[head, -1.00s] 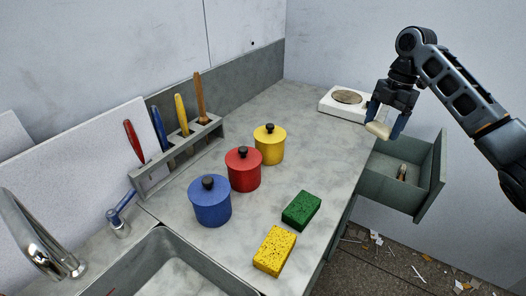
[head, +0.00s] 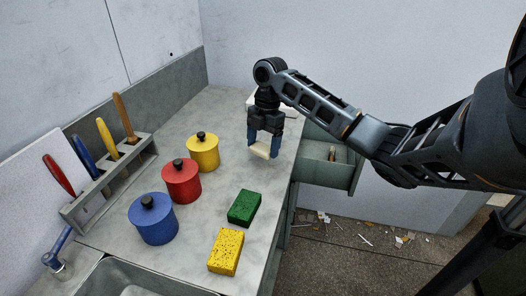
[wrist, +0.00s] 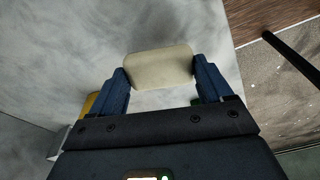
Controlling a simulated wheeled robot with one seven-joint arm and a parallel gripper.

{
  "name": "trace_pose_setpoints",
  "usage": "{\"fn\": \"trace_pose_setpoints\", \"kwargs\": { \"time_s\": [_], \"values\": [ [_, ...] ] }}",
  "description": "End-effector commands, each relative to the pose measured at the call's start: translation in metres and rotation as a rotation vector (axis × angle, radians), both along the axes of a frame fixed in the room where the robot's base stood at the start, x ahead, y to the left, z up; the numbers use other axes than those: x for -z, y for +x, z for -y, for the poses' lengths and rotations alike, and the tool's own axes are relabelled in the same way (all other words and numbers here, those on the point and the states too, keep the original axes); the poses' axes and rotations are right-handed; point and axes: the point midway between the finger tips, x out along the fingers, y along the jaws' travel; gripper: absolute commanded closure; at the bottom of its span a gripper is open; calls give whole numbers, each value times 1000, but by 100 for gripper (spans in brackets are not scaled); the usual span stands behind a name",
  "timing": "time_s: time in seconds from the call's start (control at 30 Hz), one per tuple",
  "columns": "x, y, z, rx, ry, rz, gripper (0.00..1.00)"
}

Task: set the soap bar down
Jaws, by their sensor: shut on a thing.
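The soap bar (head: 260,151) is a cream block held between the blue fingers of my gripper (head: 264,146). In the head view it hangs over the grey counter (head: 228,115), right of the yellow pot and behind the green sponge. The wrist view shows the soap bar (wrist: 160,65) spanning the gap between both fingertips of my gripper (wrist: 162,78), with counter surface behind it. I cannot tell whether the soap touches the counter or is just above it.
Yellow (head: 203,154), red (head: 182,183) and blue (head: 153,221) pots stand to the left. Green (head: 244,208) and yellow (head: 226,251) sponges lie in front. An open drawer (head: 325,171) juts out right of the counter. A tool rack (head: 110,180) stands at left.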

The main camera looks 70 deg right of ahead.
Motion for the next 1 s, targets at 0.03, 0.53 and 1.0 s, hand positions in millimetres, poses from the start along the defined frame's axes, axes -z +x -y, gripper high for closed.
{"fn": "trace_pose_setpoints", "kwargs": {
  "time_s": [0.03,0.53,1.0],
  "values": [
    [6,-1,0,1,3,-3,53],
    [36,-1,0,0,0,-1,53],
    [39,-1,0,0,0,-1,0]
  ]
}}
